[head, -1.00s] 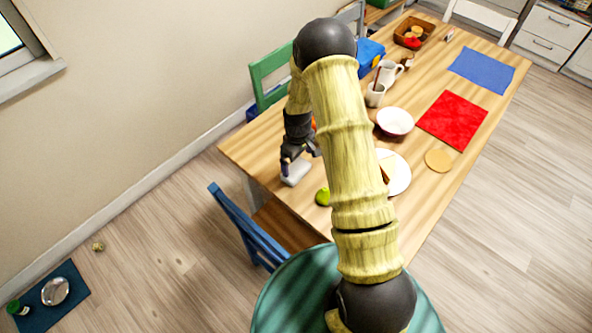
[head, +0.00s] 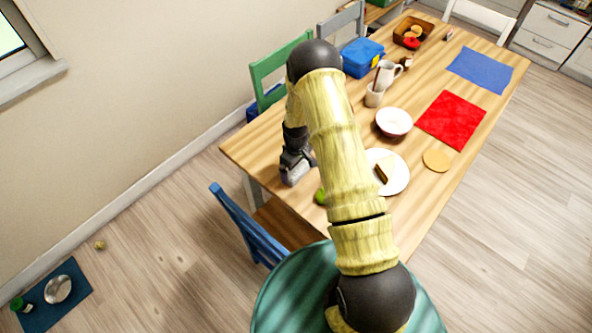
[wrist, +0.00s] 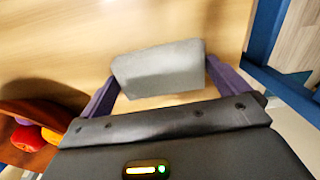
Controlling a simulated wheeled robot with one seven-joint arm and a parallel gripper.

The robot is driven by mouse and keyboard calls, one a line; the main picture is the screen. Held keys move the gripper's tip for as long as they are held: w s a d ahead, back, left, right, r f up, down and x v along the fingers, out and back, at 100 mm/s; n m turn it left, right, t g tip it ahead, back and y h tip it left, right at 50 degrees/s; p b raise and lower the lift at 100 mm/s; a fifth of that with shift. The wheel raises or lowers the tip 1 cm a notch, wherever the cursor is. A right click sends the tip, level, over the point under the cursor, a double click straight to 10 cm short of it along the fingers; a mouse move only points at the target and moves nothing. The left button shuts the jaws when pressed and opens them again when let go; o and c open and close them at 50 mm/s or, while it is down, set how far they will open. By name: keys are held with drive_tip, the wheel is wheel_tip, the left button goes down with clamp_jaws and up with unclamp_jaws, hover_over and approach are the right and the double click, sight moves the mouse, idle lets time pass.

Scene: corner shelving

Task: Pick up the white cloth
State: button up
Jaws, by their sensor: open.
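The white cloth (wrist: 158,70) looks like a small folded grey-white block on the wooden table. In the wrist view it lies between the two purple fingers of my gripper (wrist: 164,88). The fingers are open, one at each side of the cloth; a gap shows at the left, and the right finger is very close to it. I cannot tell if it touches. In the head view my gripper (head: 296,165) is low over the near left edge of the table, and it hides most of the cloth.
A green fruit (head: 320,196) and a plate (head: 399,175) with a bread slice are right of my gripper. A brown container (wrist: 30,115) with colourful items shows at the wrist view's left. A blue chair (head: 245,228) stands at the table's near edge. A red mat (head: 452,119) lies farther right.

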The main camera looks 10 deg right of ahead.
sight(296, 169)
drive_tip(key=shift+c, duration=0.2)
drive_tip(key=c, duration=0.6)
wheel_tip(296, 169, up, 10)
drive_tip(key=shift+b, duration=1)
drive_tip(key=shift+o, duration=0.9)
drive_tip(key=shift+c, duration=0.3)
